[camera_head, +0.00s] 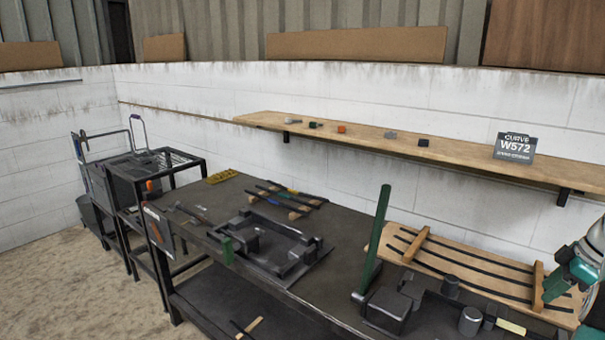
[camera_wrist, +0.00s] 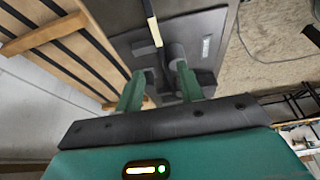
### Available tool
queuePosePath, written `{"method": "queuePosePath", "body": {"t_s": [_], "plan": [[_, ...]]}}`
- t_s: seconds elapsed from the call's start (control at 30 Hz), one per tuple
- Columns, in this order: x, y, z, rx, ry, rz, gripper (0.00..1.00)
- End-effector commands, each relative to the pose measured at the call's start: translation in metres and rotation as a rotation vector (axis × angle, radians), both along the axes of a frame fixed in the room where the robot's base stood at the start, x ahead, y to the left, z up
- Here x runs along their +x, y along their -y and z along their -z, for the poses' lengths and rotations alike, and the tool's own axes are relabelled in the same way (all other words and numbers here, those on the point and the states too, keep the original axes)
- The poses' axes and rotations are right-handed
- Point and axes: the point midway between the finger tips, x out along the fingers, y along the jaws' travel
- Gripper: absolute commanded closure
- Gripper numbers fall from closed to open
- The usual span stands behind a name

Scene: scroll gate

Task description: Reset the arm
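My gripper (camera_wrist: 158,84) shows in the wrist view as two green fingers standing well apart, with nothing held between them. Beyond the fingers lie a dark fixture plate (camera_wrist: 190,35) with grey cylinders and a thin upright piece with a pale end. In the head view my green arm enters at the right edge, over the right end of the wooden board with dark strips (camera_head: 455,262). The fingertips are hard to make out there. The same slatted board shows at the left of the wrist view (camera_wrist: 55,38).
The dark workbench (camera_head: 345,235) carries a green upright post (camera_head: 376,240), a black block (camera_head: 388,308), a grey cylinder (camera_head: 470,321) and a dark tray-like frame (camera_head: 265,245). A wall shelf (camera_head: 365,137) holds small blocks and a W572 sign (camera_head: 515,147). A black cart (camera_head: 140,170) stands left; floor is open there.

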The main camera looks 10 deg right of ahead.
Motion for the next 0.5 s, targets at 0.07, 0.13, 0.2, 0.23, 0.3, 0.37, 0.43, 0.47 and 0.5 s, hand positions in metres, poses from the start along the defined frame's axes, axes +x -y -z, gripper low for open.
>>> {"method": "queuePosePath", "body": {"t_s": [0.07, 0.13, 0.2, 0.23, 0.3, 0.37, 0.43, 0.47, 0.5], "plan": [[0.017, -0.031, -0.016, -0.013, -0.018, 0.017, 0.62], [0.032, -0.064, -0.03, -0.026, -0.042, 0.049, 0.62], [0.043, -0.102, -0.044, -0.041, -0.062, 0.09, 0.62], [0.047, -0.118, -0.05, -0.048, -0.069, 0.109, 0.62], [0.053, -0.156, -0.061, -0.063, -0.082, 0.152, 0.62], [0.055, -0.187, -0.069, -0.077, -0.09, 0.19, 0.62], [0.055, -0.224, -0.077, -0.089, -0.093, 0.234, 0.62], [0.054, -0.239, -0.08, -0.094, -0.093, 0.252, 0.62], [0.051, -0.259, -0.084, -0.1, -0.09, 0.278, 0.62]]}}
